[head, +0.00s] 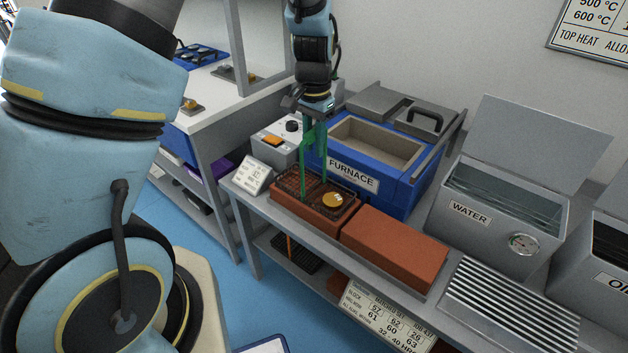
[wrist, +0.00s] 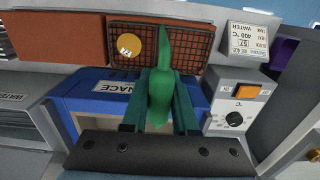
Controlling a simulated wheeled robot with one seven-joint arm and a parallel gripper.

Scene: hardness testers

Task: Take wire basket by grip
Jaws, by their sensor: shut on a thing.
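The wire basket (head: 288,184) is a dark mesh tray with a tall green grip (head: 303,168). It sits on the red-brown brick block at the left end of the bench. A gold disc (head: 333,200) with a white label lies in its right part; the disc also shows in the wrist view (wrist: 131,46). My gripper (head: 315,122) is above the basket, pointing down, with its jaws shut on the upper part of the green grip. In the wrist view the green grip (wrist: 161,85) stands between the two fingers (wrist: 160,115), and the basket mesh (wrist: 180,45) lies beyond.
The open blue furnace (head: 378,145) stands right behind the basket. A control box (head: 280,140) and a small label stand (head: 254,176) are to its left. A second brick block (head: 394,247), a slatted rack (head: 512,305) and the water tank (head: 490,215) are to the right.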

